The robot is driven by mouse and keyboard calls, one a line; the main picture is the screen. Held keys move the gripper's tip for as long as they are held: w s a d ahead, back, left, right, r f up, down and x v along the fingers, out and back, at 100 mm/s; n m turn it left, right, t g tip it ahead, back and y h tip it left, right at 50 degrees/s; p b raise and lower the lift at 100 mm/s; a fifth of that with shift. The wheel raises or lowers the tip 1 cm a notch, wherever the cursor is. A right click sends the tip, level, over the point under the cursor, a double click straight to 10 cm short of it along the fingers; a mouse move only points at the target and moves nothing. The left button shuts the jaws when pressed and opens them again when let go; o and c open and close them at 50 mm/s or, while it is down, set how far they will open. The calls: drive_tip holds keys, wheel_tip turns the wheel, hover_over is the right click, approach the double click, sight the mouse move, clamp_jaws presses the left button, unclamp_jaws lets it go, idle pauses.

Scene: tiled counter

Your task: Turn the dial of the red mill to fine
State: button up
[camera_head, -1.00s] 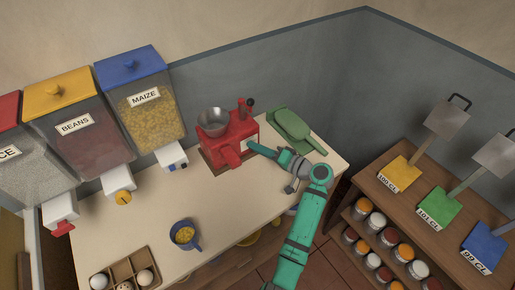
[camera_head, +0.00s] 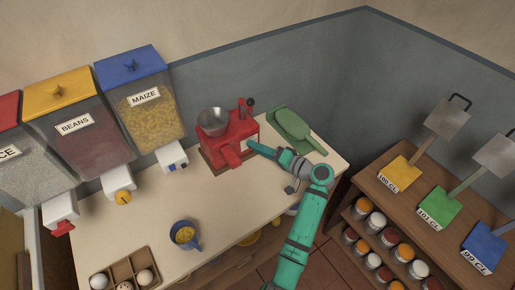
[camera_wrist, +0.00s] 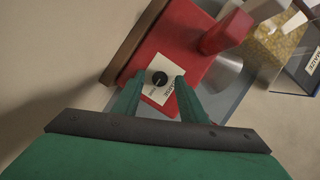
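The red mill (camera_head: 232,143) stands on a brown base on the counter, with a metal hopper on top. It also shows in the wrist view (camera_wrist: 184,40). Its black dial (camera_wrist: 159,78) sits on a pale label plate on the mill's side; the lettering is too small to read surely. My gripper (camera_head: 252,146) is at the mill's right side in the head view. In the wrist view my gripper (camera_wrist: 155,88) has its two green fingers apart, one on each side of the dial. I cannot tell whether they touch it. The dial is hidden in the head view.
A green scoop-like object (camera_head: 295,130) lies right of the mill, close behind my arm. A blue cup of yellow grain (camera_head: 185,235) and an egg tray (camera_head: 122,270) stand at the front. The maize dispenser (camera_head: 143,100) is left of the mill. Counter between is clear.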

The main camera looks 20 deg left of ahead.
drive_tip(key=v, duration=1)
drive_tip(key=shift+d, duration=0.3)
drive_tip(key=shift+s, duration=0.1)
